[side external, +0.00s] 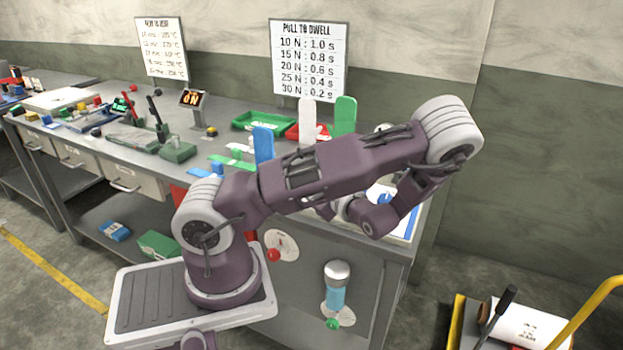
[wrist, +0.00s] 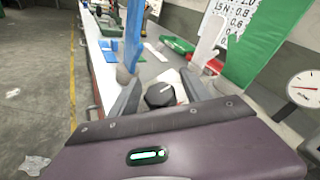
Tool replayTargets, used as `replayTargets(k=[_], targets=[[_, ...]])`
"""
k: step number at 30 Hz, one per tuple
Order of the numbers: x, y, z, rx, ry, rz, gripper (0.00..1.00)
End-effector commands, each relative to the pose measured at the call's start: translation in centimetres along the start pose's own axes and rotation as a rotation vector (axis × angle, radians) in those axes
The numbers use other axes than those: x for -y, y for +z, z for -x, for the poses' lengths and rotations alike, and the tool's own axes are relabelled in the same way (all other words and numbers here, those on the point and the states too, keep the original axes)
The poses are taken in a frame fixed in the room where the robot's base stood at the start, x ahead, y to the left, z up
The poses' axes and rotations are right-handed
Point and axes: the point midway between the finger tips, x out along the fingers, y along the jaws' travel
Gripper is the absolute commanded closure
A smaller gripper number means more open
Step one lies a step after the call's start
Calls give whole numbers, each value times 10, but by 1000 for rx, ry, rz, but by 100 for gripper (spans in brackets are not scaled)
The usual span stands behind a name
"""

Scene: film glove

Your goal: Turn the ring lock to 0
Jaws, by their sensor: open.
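In the wrist view a dark, many-sided knob (wrist: 161,95) with a pale mark on top shows between my fingers; it looks like the ring lock. I cannot read any numbers around it, and its lower part is hidden by the gripper body. My gripper (wrist: 162,84) is open, with one grey finger on each side of the knob. I cannot tell whether either finger touches it. In the side view my arm hides the knob and most of the gripper.
Blue (side external: 263,145), white (side external: 307,115) and green (side external: 345,116) upright panels stand near my arm on the grey bench. A green tray (side external: 262,121) and a sign (side external: 308,60) are behind. A round dial gauge (wrist: 304,88) is at the right. A loaded cart (side external: 530,325) stands on the floor.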

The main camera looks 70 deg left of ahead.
Motion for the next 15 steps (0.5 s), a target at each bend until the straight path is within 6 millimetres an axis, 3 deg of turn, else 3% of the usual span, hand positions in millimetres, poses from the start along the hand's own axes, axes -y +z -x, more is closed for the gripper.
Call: replayTargets(k=[9,15], targets=[[1,0,59,-3,-3,2,45],[0,0,68,-1,0,0,45]])
